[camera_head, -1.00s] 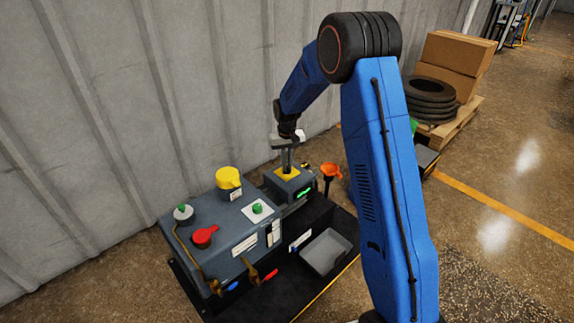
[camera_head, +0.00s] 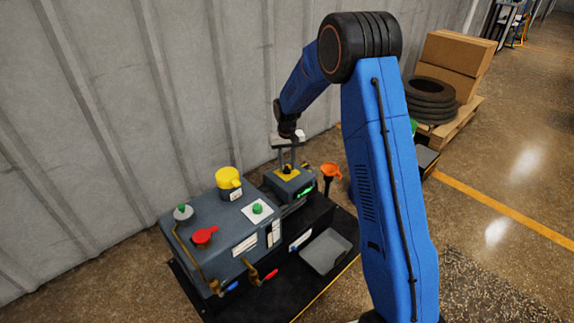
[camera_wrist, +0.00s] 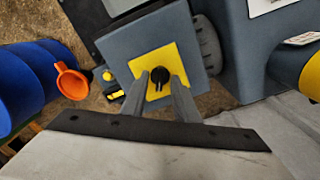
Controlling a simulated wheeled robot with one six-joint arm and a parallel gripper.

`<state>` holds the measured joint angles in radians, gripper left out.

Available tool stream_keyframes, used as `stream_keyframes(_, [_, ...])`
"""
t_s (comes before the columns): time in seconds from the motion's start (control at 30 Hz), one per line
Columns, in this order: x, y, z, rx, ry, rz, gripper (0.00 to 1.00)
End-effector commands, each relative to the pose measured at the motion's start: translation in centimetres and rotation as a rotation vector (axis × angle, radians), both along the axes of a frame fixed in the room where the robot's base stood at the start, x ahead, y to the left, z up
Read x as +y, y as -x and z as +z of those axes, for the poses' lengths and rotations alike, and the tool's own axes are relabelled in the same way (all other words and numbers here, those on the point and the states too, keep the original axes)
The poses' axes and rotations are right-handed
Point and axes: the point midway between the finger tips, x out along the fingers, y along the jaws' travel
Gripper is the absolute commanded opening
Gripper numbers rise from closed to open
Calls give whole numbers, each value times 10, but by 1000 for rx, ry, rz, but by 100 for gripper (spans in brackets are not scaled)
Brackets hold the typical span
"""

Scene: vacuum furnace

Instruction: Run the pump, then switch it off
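The pump unit has a grey switch box (camera_head: 290,190) with a yellow plate (camera_head: 288,173) on top. In the wrist view the yellow plate (camera_wrist: 148,62) carries a black rotary knob (camera_wrist: 161,76). My gripper (camera_head: 288,162) is above the plate, pointing down. In the wrist view my gripper (camera_wrist: 161,88) has its two fingers apart, one on each side of the knob, with a gap to it. The fingers are open and hold nothing. A small green light or label (camera_head: 305,191) shows on the box's side.
An orange funnel (camera_head: 330,170) stands right of the switch box. A grey tray (camera_head: 325,250) lies in front. A wall is behind.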

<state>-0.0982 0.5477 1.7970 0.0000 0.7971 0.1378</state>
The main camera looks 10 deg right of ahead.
Motion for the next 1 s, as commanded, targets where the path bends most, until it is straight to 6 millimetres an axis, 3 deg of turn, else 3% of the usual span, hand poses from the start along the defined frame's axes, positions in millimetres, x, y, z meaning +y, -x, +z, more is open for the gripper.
stream_keyframes(0.17, [0,-1,17,-3,0,0,27])
stream_keyframes(0.8, [0,-1,140,-4,-1,0,27])
stream_keyframes(1.0, [0,0,164,-1,0,0,27])
